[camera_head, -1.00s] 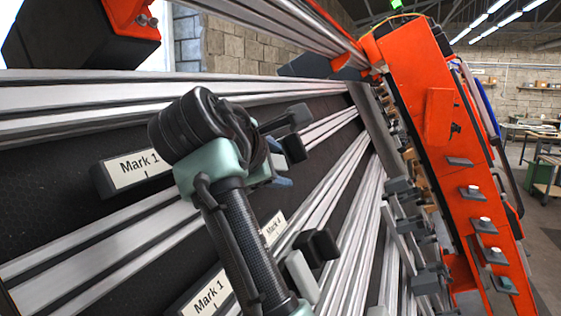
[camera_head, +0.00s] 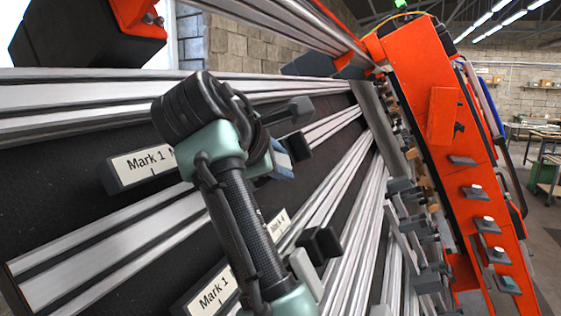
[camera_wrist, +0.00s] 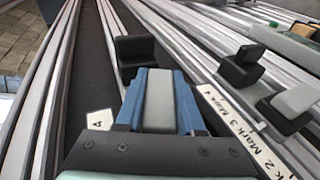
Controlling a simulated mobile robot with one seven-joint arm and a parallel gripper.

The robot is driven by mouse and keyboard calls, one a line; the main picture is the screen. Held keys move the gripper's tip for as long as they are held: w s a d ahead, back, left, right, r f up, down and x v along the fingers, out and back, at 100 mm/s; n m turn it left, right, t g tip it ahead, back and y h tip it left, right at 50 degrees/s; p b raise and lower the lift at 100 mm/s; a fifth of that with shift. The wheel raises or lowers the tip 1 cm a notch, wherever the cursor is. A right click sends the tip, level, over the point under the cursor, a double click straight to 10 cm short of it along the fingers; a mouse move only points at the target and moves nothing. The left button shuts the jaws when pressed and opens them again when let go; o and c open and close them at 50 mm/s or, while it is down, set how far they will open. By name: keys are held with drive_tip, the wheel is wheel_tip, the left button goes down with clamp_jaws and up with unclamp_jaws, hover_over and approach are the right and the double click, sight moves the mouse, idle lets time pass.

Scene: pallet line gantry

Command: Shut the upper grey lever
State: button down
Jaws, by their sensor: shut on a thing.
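The upper grey lever (camera_wrist: 159,103) shows in the wrist view as a light grey bar between the two blue fingers of my gripper (camera_wrist: 160,80). My gripper is shut on it. A black block (camera_wrist: 136,50) stands just beyond the fingertips. In the head view my gripper (camera_head: 283,162) is at the upper rails, with its blue finger close to the black block (camera_head: 297,146). The lever is hidden behind my gripper there. A second light grey lever (camera_head: 305,271) with a black block (camera_head: 320,243) sits lower down.
A Mark 1 label (camera_head: 146,162) is on the upper row and another Mark 1 label (camera_head: 214,295) is below. Metal rails (camera_head: 110,248) run between them. A dark lever (camera_head: 290,113) sticks out above my gripper. An orange frame (camera_head: 440,120) stands at the right.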

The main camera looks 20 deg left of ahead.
drive_tip(key=shift+s+d+f+m+g+h, duration=0.15)
drive_tip(key=shift+m+g+h, duration=0.35)
drive_tip(key=shift+g, duration=0.65)
drive_tip(key=shift+s+f+m+g+h, duration=0.15)
drive_tip(key=shift+m+g+h, duration=0.35)
drive_tip(key=shift+g, duration=0.65)
drive_tip(key=shift+f+g, duration=0.15)
drive_tip(key=shift+g, duration=0.15)
drive_tip(key=c, duration=0.5)
unclamp_jaws()
drive_tip(key=shift+w, duration=0.1)
